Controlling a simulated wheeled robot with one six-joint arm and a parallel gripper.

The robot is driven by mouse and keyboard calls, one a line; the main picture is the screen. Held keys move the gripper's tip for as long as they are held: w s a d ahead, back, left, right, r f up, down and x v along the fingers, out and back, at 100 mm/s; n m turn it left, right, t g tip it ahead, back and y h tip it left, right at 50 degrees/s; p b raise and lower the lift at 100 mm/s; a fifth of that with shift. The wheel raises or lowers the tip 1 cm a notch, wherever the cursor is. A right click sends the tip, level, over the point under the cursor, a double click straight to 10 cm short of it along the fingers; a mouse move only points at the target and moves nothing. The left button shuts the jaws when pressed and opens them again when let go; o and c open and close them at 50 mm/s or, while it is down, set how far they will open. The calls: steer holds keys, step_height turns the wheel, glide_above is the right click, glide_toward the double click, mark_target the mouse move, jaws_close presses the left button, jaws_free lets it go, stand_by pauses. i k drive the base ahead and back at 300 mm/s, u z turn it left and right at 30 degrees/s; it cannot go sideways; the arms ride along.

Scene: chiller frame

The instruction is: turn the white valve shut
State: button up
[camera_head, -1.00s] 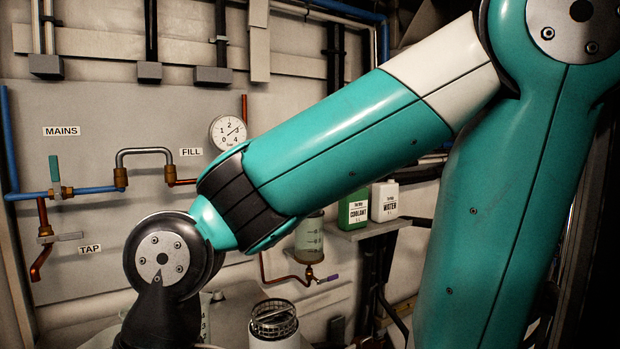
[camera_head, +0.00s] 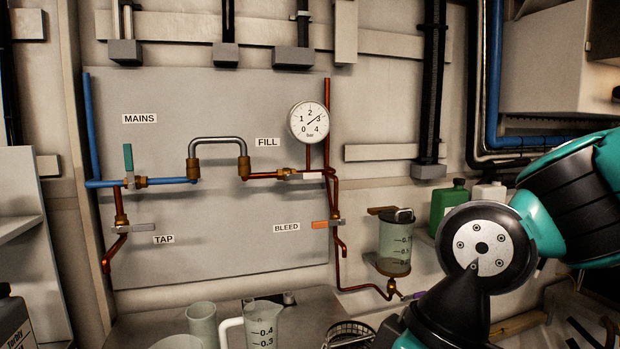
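The white valve handle (camera_head: 308,177) is a short flat lever on the copper pipe below and right of the FILL label. It points right from its brass body (camera_head: 283,173) and lies level, along the pipe. The pressure gauge (camera_head: 309,122) above it reads about 3 bar. My arm's wrist is at the lower right, well to the right of and below the valve. My gripper is out of the frame, so its state does not show.
The green MAINS lever (camera_head: 128,158) is upright. The grey TAP lever (camera_head: 138,227) and orange BLEED lever (camera_head: 320,225) lie level. A bent grey hose (camera_head: 218,141) bridges two brass fittings. Jugs (camera_head: 262,325) stand below. The space before the panel is clear.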

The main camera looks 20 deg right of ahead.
mark_target(313, 176)
steer(key=u, duration=0.45)
steer(key=k, duration=0.55)
steer(key=u, duration=1.05)
steer(key=i, duration=0.75)
steer(key=z, duration=0.75)
steer(key=i, duration=0.65)
steer(key=z, duration=0.75)
